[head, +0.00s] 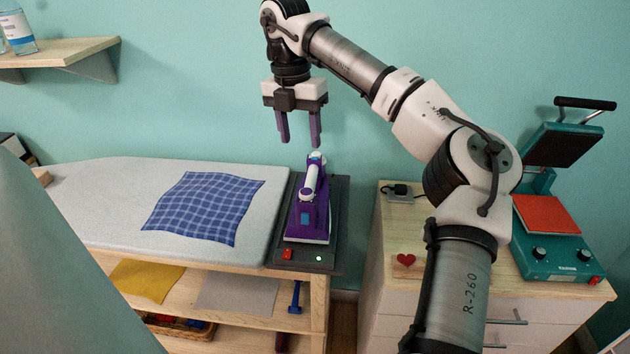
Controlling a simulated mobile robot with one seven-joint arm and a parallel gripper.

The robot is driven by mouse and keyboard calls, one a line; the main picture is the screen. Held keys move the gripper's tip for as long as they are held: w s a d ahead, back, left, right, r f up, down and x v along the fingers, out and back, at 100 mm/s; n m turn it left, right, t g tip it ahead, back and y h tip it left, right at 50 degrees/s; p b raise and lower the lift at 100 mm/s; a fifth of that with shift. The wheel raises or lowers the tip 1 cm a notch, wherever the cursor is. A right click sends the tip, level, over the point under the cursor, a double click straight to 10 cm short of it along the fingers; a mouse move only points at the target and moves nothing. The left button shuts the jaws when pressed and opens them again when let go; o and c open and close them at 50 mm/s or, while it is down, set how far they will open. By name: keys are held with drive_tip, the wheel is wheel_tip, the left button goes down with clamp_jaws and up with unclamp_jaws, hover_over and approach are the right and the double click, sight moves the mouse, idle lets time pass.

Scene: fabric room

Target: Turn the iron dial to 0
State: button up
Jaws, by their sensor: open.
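A purple and white iron (311,205) sits on a dark base (335,237) at the right end of the ironing board. The base has a red switch and a lit green light on its front edge. The iron's dial is too small to make out for certain, and I cannot read its setting. My gripper (299,143) hangs above the iron, pointing down, with its two purple fingers apart and nothing between them. It appears clear of the iron.
A blue checked cloth (205,207) lies flat on the ironing board (100,185). A teal heat press (560,245) stands open on the cabinet at right. A wall shelf (60,50) with a bottle is at upper left. Folded fabrics lie on the shelf below the board.

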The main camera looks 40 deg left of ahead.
sight(306, 191)
drive_tip(key=f+p, duration=0.1)
drive_tip(key=f, duration=0.3)
drive_tip(key=f+p, duration=0.1)
drive_tip(key=f, duration=0.3)
drive_tip(key=d+f+p, duration=0.1)
drive_tip(key=f, duration=0.3)
drive_tip(key=shift+f, duration=0.25)
drive_tip(key=c, duration=1)
drive_tip(key=shift+o, duration=0.2)
drive_tip(key=shift+w, duration=0.1)
